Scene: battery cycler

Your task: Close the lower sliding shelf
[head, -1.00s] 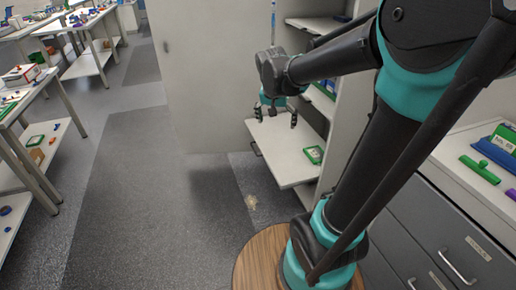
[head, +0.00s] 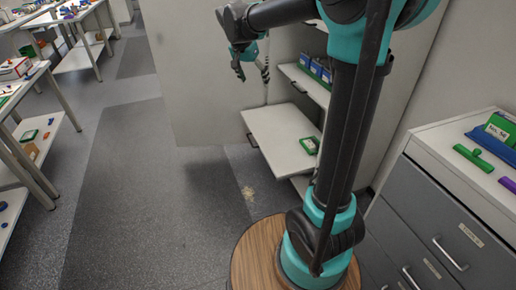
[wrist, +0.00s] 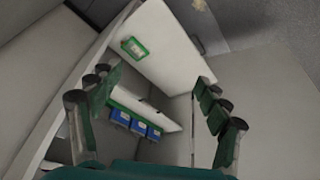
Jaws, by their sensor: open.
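The lower sliding shelf (head: 272,128) is a pale flat board pulled out of the cabinet, with a dark handle (head: 251,140) on its front edge. A small green-framed item (head: 310,145) lies on it. In the wrist view the shelf (wrist: 170,50) and the green item (wrist: 134,47) show beyond the fingers. My gripper (head: 253,76) is open and empty, above and behind the shelf in the head picture, in front of the cabinet door. It touches nothing that I can see. My arm hides part of the cabinet.
A higher shelf (head: 297,73) holds several blue boxes (head: 318,70), also visible in the wrist view (wrist: 138,126). The cabinet door (head: 190,90) stands open at left. A grey drawer unit (head: 425,225) stands at right. The floor (head: 150,200) at left is clear.

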